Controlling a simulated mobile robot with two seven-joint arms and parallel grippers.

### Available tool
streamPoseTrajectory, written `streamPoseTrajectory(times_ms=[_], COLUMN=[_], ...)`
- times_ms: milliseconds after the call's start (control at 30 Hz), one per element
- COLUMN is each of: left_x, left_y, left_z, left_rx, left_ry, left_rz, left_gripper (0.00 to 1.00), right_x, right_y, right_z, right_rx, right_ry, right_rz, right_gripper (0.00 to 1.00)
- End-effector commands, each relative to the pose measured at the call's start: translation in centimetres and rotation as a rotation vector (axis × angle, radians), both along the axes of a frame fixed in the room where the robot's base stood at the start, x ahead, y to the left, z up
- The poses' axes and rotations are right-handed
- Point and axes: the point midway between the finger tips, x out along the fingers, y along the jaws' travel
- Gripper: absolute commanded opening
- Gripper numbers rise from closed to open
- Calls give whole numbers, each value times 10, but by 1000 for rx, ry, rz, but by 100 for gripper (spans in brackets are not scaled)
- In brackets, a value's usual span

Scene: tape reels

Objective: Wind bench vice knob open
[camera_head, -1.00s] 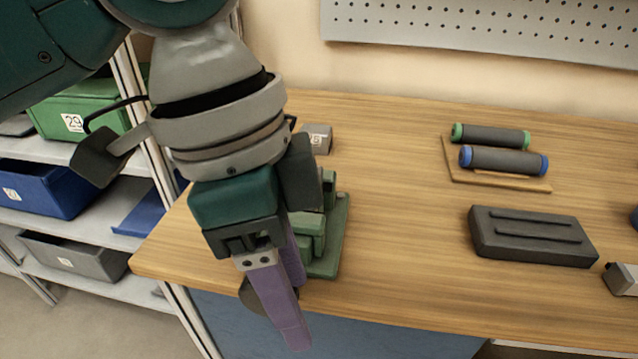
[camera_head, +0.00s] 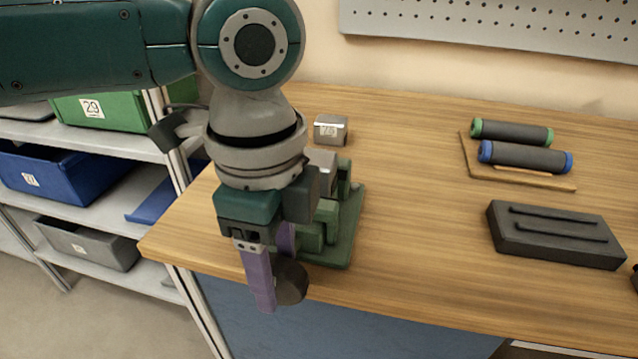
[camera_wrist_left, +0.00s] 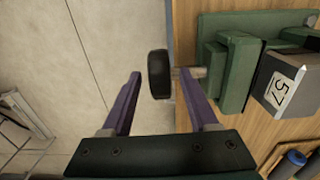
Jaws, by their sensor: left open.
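The green bench vice (camera_head: 345,225) sits at the front left of the bench, partly hidden behind my left gripper (camera_head: 276,280). Its dark round knob (camera_head: 291,282) juts out past the bench's front edge. In the left wrist view the knob (camera_wrist_left: 159,74) shows edge-on between the tips of my two purple fingers, with a gap on each side; its depth between them is hard to tell. A short grey shaft (camera_wrist_left: 188,73) joins it to the vice. A grey block labelled 57 (camera_wrist_left: 284,82) is at the vice. My left gripper is open and empty. My right gripper is not in view.
A small grey block (camera_head: 330,130) stands behind the vice. Shelves with bins, one blue (camera_head: 65,175), stand at the left. The middle bench is clear.

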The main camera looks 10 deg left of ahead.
Motion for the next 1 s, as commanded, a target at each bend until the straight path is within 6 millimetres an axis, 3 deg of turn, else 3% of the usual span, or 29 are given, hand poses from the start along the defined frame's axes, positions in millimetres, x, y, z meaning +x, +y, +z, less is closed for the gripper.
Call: streamPoseTrajectory(times_ms=[100,367,900,1000], left_x=[-1,0,0,0], left_y=[0,0,0,0], left_z=[-9,-10,-10,-10], left_rx=[1,1,1,0], left_ry=[1,0,0,0], left_rz=[0,0,0,0], left_gripper=[60,60,2,0], right_x=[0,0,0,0], right_y=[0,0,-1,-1], right_z=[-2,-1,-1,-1], right_rx=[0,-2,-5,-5], right_ry=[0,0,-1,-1], right_rz=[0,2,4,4], right_gripper=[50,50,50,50])
